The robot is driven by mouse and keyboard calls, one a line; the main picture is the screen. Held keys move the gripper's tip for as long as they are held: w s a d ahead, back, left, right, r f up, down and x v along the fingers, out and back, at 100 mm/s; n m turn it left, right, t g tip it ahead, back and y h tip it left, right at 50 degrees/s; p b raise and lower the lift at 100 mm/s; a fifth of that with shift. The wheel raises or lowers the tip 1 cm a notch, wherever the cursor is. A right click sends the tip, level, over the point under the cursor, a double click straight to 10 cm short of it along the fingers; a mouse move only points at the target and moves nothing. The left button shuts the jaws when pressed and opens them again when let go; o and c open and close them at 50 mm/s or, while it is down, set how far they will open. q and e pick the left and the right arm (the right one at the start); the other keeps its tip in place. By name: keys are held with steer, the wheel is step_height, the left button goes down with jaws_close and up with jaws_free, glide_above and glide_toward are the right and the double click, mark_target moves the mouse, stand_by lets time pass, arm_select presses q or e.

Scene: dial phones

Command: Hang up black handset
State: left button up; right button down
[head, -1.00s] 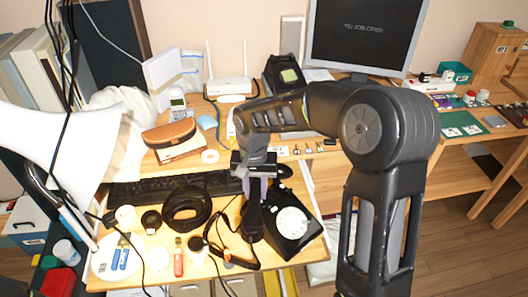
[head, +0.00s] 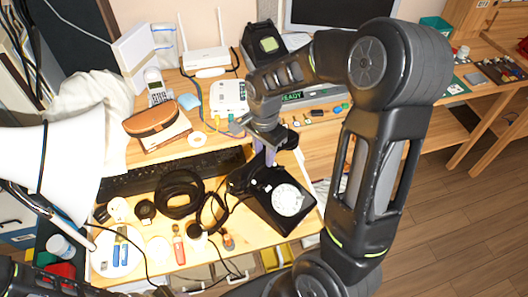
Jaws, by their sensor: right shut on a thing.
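The black rotary telephone (head: 286,199) with a white dial sits on the wooden desk near its front right corner. The black handset (head: 241,180) lies slantwise at the phone's far-left side, one end toward the lower left. My right gripper (head: 263,160) points down and is shut on the handset's middle. The gripper hides part of the handset and the cradle area. I cannot tell whether the handset touches the cradle or is just above it. A dark cord (head: 215,213) loops on the desk left of the phone. My left gripper is not in view.
Black headphones (head: 180,194) and a keyboard (head: 150,179) lie left of the phone. A small red bottle (head: 178,245) stands near the front edge. A white lamp shade (head: 50,160) blocks the left.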

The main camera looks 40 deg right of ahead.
steer(key=shift+f+b, duration=1.6)
steer(key=shift+f, duration=0.7)
steer(key=shift+a+f+b, duration=0.1)
steer(key=shift+f+b, duration=0.75)
steer(key=shift+f, duration=0.25)
steer(key=c, duration=1)
jaws_free()
step_height(320, 180, up, 8)
stand_by(0.6)
